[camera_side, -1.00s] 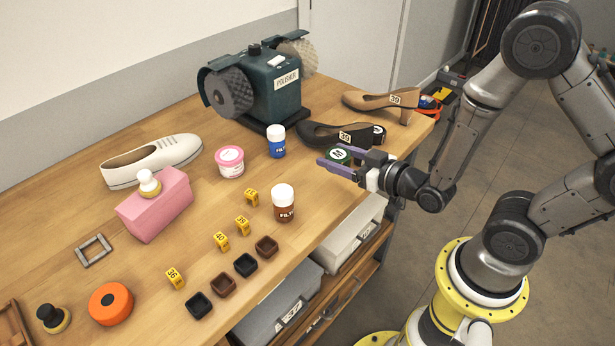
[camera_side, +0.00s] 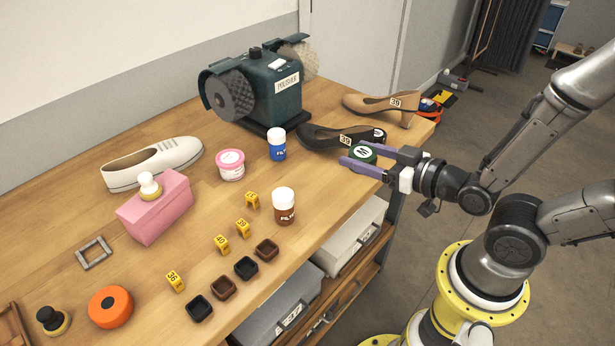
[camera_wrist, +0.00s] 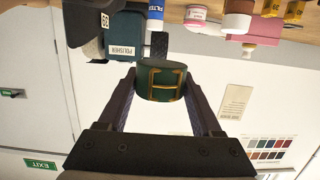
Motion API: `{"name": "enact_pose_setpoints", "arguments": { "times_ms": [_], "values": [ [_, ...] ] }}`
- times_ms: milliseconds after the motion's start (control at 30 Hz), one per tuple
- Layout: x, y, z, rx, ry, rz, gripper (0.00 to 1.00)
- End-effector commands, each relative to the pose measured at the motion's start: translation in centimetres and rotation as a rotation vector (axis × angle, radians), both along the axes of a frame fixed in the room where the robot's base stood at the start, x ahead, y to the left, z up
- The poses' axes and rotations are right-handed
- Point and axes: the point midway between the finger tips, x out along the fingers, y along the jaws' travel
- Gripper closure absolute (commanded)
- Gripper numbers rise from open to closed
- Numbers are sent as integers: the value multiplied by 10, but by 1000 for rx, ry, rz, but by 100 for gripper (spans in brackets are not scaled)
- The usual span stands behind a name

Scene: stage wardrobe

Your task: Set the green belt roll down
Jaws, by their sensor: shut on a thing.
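The green belt roll (camera_side: 364,151) has a white round label on top and is held between the purple fingers of my gripper (camera_side: 362,159), near the right edge of the bench. In the wrist view the roll (camera_wrist: 162,64) shows its green side and a brass buckle, with a finger on either side (camera_wrist: 160,90). In the side view the roll is in front of the black shoe (camera_side: 335,137) and overlaps its right part. I cannot tell how far the roll is above the bench.
A tan heeled shoe (camera_side: 380,104) stands behind. The green polisher (camera_side: 275,92) is at the back. A blue-labelled jar (camera_side: 277,146), a pink tub (camera_side: 230,164) and a brown jar (camera_side: 284,207) stand to the left. Bare bench (camera_side: 320,190) lies between the brown jar and my gripper.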

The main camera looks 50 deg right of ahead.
Motion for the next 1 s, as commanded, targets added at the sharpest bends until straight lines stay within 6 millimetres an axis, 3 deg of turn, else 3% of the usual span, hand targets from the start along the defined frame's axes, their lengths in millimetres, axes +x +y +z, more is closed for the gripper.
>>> {"name": "enact_pose_setpoints", "arguments": {
  "times_ms": [367, 700, 1000],
  "values": [
    [22, 0, -11, 0, 4, -1, 94],
    [88, 2, -40, 1, 0, -1, 94],
    [119, 3, -78, 1, 1, 0, 94]
  ]
}}
